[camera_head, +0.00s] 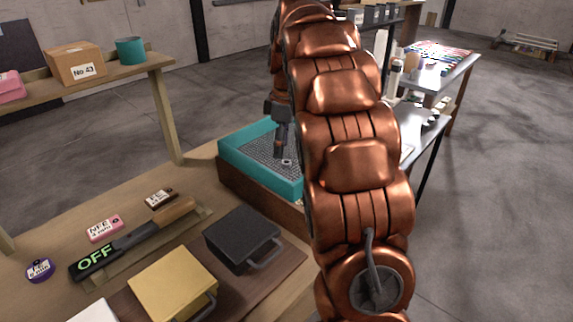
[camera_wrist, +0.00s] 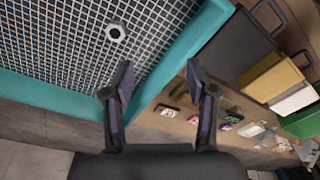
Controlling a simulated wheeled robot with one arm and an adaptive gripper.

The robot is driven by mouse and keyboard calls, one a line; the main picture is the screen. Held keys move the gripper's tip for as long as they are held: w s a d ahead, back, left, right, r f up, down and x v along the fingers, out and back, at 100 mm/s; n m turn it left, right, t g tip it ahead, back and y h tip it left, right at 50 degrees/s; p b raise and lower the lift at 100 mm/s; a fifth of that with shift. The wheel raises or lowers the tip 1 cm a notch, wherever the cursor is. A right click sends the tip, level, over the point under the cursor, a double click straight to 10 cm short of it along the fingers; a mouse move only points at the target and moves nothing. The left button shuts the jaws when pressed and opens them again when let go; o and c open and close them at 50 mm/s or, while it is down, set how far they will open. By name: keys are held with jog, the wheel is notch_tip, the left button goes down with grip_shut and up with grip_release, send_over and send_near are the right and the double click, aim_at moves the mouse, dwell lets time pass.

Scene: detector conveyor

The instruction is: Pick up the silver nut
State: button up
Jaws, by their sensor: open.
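The silver nut (camera_wrist: 115,32) lies on the mesh floor of the teal-rimmed tray (camera_wrist: 58,95) in the wrist view. It looks like a small hex ring with a dark hole. In the head view the nut (camera_head: 286,162) is a tiny light spot in the tray (camera_head: 262,175), just beside my gripper's tip. My gripper (camera_wrist: 160,98) is open and empty in the wrist view, its two fingers apart. The nut is beyond the left finger, not between the fingers. In the head view my gripper (camera_head: 281,148) points down over the tray; my arm hides the tray's right part.
A black case (camera_head: 242,238) and a yellow case (camera_head: 172,284) lie on the wooden bench near the tray. A black detector marked OFF (camera_head: 95,260) and small labelled items, including a pink one (camera_head: 103,228), lie to the left. A cardboard box (camera_head: 75,64) and teal cup (camera_head: 130,50) stand on a shelf.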

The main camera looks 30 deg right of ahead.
jog(key=n, duration=0.2)
send_over(287, 162)
jog(key=shift+s+d+f, duration=0.3)
jog(key=shift+f, duration=0.05)
jog(key=shift+w+a+f+p, duration=0.15)
jog(key=shift+f+p, duration=0.55)
jog(key=shift+f, duration=1.25)
jog(key=shift+w+a+f+p, duration=0.15)
jog(key=shift+f+p, duration=0.55)
jog(key=shift+f, duration=1.2)
grip_shut()
